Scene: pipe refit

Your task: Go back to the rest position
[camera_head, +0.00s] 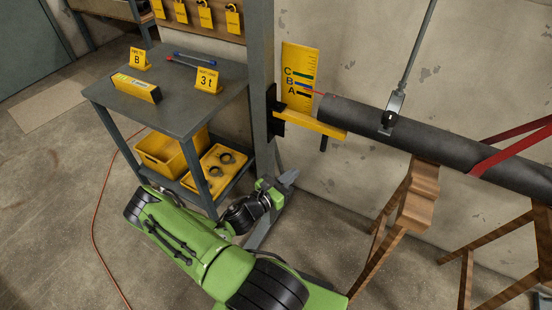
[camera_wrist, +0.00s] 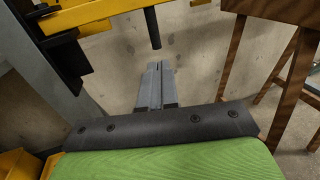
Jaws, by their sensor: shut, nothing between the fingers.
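My green arm reaches across the lower middle of the head view. My gripper (camera_head: 288,178) is low beside the grey post (camera_head: 262,90), below the yellow bracket (camera_head: 310,122). In the wrist view my gripper (camera_wrist: 154,68) is shut and empty, its two grey fingers together. The fingertips point toward the wall, below a dark rod end (camera_wrist: 152,28). I cannot tell from these views how far apart they are.
A grey pipe (camera_head: 440,147) lies on wooden trestles (camera_head: 418,195), with a hanger rod above and a red strap. A grey cart (camera_head: 180,115) stands left, holding signs, a yellow box and a yellow bin (camera_head: 160,155). An orange cable (camera_head: 94,225) crosses the floor.

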